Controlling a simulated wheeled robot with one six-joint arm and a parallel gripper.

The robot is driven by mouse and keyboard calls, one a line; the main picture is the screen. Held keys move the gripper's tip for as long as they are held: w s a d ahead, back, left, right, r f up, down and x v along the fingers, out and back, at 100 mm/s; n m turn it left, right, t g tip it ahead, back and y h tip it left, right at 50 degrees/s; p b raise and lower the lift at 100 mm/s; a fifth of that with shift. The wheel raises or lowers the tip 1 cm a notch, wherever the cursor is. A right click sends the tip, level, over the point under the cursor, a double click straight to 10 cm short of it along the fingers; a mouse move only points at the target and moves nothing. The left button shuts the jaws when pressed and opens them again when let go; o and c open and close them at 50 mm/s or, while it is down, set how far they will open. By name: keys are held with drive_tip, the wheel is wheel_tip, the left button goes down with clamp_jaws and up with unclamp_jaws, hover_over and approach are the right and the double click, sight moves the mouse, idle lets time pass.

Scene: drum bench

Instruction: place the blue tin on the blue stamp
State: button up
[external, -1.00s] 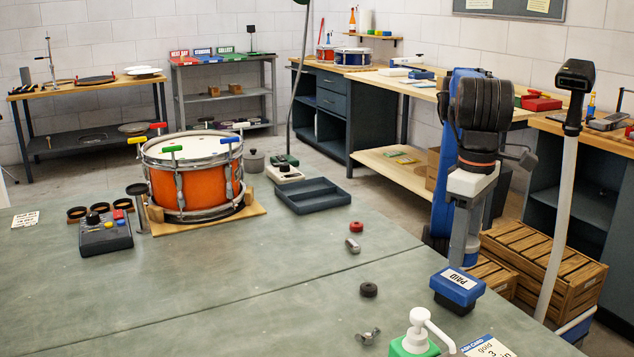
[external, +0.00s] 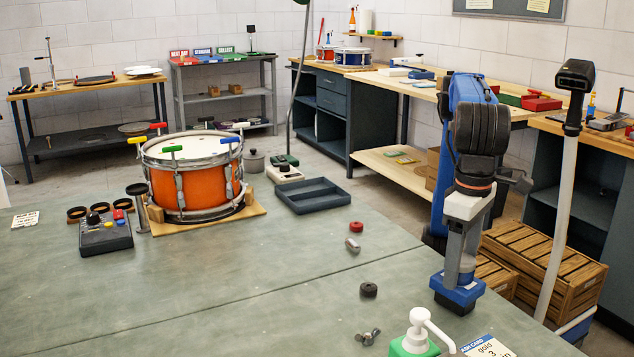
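The blue stamp (external: 458,295), a blue block on a dark base, stands on the near bench at its right edge. Its white PAID label is now mostly covered by my gripper. My gripper (external: 461,276) points straight down over the stamp, its grey fingers reaching to the stamp's top. The blue tin (external: 467,277) shows as a small blue patch between the fingers, mostly hidden by them. My gripper appears shut on it. The tin is right above or on the stamp's top; I cannot tell whether they touch.
A white pump bottle with a green body (external: 415,338) and a card (external: 486,346) stand in front of the stamp. A wing nut (external: 367,337) and a dark ring (external: 369,290) lie to the left. An orange drum (external: 193,177) stands farther left.

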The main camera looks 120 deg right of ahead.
drive_tip(key=shift+r, duration=0.15)
wheel_tip(320, 180, up, 12)
idle(0.5)
drive_tip(key=s+d+f+n+g+y, duration=0.2)
drive_tip(key=s+d+f+n+g, duration=0.5)
drive_tip(key=s+d+f, duration=2)
drive_tip(key=w+d+f+n+t+h, duration=0.1)
drive_tip(key=w+d+n+t, duration=0.1)
drive_tip(key=d+t, duration=0.4)
drive_tip(key=w+d+f+n+t+h, duration=0.1)
drive_tip(key=w+d+f+n+t, duration=0.1)
drive_tip(key=d, duration=1.3)
drive_tip(key=shift+w+d+f+n+t, duration=0.2)
drive_tip(key=shift+w+n+t, duration=0.3)
drive_tip(key=shift+n+t, duration=1.1)
drive_tip(key=shift+m+t, duration=0.3)
